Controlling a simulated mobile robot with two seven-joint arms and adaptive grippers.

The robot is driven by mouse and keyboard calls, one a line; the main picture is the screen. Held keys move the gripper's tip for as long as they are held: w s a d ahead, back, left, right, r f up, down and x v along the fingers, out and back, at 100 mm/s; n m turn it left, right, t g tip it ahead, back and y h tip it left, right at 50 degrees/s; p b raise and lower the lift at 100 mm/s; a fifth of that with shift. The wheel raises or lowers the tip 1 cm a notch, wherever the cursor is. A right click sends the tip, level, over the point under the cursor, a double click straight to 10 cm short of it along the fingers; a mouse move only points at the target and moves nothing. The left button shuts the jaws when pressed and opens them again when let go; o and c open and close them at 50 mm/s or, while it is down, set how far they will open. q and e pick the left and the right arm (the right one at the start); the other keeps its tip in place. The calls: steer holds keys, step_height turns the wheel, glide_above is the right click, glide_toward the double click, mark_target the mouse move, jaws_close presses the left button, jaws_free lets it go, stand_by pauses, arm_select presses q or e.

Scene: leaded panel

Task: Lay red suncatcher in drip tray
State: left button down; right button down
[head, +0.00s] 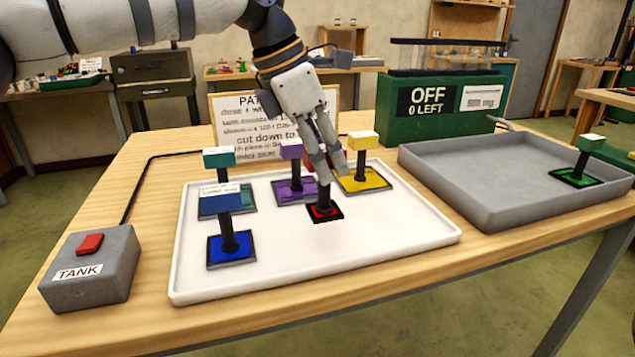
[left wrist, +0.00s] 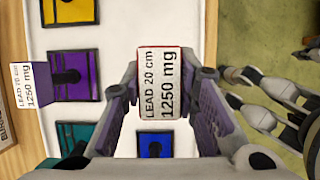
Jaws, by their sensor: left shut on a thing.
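The red suncatcher (head: 323,212) is a small dark-framed red pane with an upright post, at the right of the middle of the white tray (head: 370,245). My left gripper (head: 325,158) is shut on the top of its post. In the left wrist view its tag (left wrist: 160,85), reading LEAD 20 cm 1250 mg, sits between the fingers; the pane is hidden there. I cannot tell whether the pane touches the white tray. The grey walled tray (head: 480,205), apparently the drip tray, stands to the right. My right gripper (left wrist: 250,95) seems to show at the wrist view's right.
Blue (head: 231,247), teal (head: 240,196), purple (head: 295,190) and yellow (head: 363,180) suncatchers crowd the white tray. A green one (head: 577,176) lies in the grey tray's right end; its middle is clear. A TANK switch box (head: 90,268) and green OFF box (head: 440,108) stand nearby.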

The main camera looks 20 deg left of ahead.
mark_target(317, 206)
arm_select(q)
steer(key=f, duration=0.1)
steer(key=a+f, duration=0.1)
steer(key=f, duration=0.2)
steer(key=shift+w+a+f, duration=0.15)
steer(key=shift+w+f, duration=0.1)
steer(key=shift+w, duration=0.05)
steer(key=shift+f, duration=0.1)
steer(key=c, duration=1.2)
jaws_free()
steer(key=shift+c, duration=0.2)
steer(key=v, duration=1.2)
